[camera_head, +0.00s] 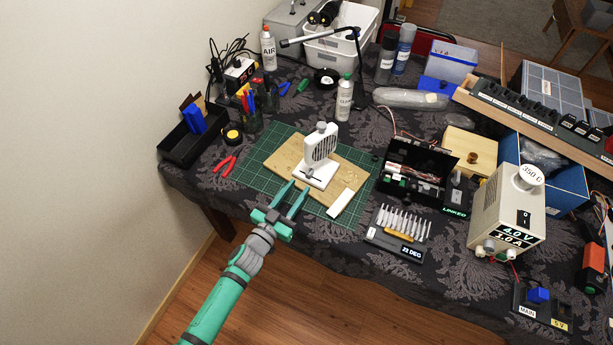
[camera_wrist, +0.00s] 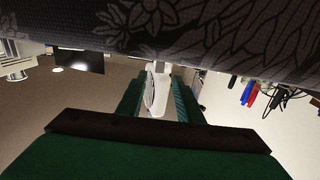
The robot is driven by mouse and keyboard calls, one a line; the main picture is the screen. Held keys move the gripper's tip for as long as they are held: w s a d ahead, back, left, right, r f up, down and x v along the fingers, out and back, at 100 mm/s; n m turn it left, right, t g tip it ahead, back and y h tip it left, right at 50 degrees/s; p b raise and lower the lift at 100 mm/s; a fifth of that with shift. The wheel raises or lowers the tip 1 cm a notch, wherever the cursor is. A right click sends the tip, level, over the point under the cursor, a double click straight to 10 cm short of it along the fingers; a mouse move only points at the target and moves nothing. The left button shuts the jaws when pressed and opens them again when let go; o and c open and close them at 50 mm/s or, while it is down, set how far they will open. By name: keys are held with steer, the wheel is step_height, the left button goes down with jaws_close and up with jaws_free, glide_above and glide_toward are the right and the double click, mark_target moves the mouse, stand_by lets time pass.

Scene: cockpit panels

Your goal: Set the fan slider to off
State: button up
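The small white fan (camera_head: 321,147) stands upright on its white base (camera_head: 317,175) on a wooden board. A short dark mark, perhaps the slider slot, shows on the base's front; the setting is too small to read. My green gripper (camera_head: 290,197) is open and empty, in front of the fan and a little to its left, apart from it. In the wrist view, the picture is upside down and the fan (camera_wrist: 157,92) shows beyond and between my two fingers (camera_wrist: 160,98). The slider cannot be made out there.
The wooden board (camera_head: 284,157) lies on a green cutting mat (camera_head: 245,178). Red pliers (camera_head: 226,165) lie to the left. A black open box (camera_head: 414,166) and a bit set (camera_head: 399,232) stand to the right.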

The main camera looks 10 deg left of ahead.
mark_target(307, 176)
steer(key=shift+x, duration=3.2)
steer(key=shift+c, duration=0.6)
